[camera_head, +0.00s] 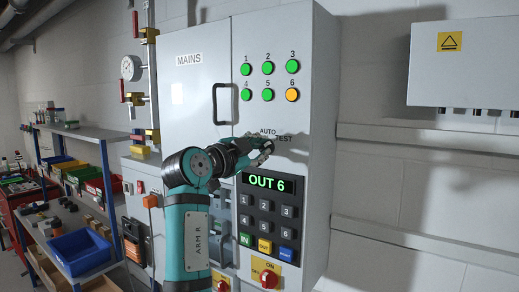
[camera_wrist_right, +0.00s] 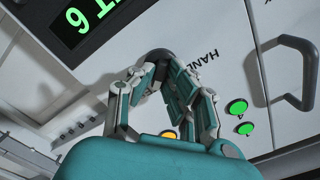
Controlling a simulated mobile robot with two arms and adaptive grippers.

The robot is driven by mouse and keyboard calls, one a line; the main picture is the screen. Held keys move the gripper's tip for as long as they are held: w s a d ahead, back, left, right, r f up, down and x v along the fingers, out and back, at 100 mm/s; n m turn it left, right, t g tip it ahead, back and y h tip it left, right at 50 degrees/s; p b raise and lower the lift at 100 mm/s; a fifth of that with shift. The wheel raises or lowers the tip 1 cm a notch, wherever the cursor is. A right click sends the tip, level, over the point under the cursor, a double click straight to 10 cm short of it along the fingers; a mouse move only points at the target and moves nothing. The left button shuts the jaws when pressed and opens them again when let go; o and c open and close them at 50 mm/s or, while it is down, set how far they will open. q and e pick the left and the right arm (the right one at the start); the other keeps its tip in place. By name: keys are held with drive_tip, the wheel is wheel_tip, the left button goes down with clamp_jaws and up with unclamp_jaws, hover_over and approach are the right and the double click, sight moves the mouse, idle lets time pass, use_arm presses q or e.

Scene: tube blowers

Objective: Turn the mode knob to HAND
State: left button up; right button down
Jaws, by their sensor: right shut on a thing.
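The mode knob (camera_wrist_right: 160,55) is a dark round knob on the grey cabinet front, seen between my right fingertips in the wrist view. My right gripper (camera_head: 264,150) is shut on it and hides it in the head view. It also shows in the wrist view (camera_wrist_right: 161,78), its jointed fingers on both sides of the knob. The HAND label (camera_wrist_right: 203,68) is readable beside the fingers in the wrist view. AUTO (camera_head: 268,131) and TEST (camera_head: 284,138) show in the head view. Which way the knob points cannot be told. My left gripper is not in view.
The cabinet (camera_head: 320,110) carries green lamps (camera_head: 268,68), an orange lamp (camera_head: 292,95) and a door handle (camera_head: 224,103). Below the gripper are a display reading OUT 6 (camera_head: 267,184), a keypad (camera_head: 268,212) and a red ON switch (camera_head: 268,279). Shelves with bins stand left.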

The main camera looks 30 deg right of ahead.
drive_tip(key=shift+n, duration=0.3)
drive_tip(key=n, duration=0.2)
drive_tip(key=shift+r+n, duration=0.15)
drive_tip(key=shift+n, duration=0.25)
drive_tip(key=n, duration=0.3)
drive_tip(key=shift+n, duration=0.3)
drive_tip(key=n+p, duration=0.1)
drive_tip(key=n, duration=0.7)
drive_tip(key=n+p, duration=0.1)
drive_tip(key=n, duration=0.3)
drive_tip(key=shift+w+a+r+n+p, duration=0.1)
drive_tip(key=shift+w+r+n+p, duration=0.05)
drive_tip(key=shift+w+n+p, duration=0.2)
drive_tip(key=shift+s, duration=0.1)
drive_tip(key=c, duration=1.3)
unclamp_jaws()
drive_tip(key=shift+f, duration=0.2)
drive_tip(key=shift+c, duration=0.2)
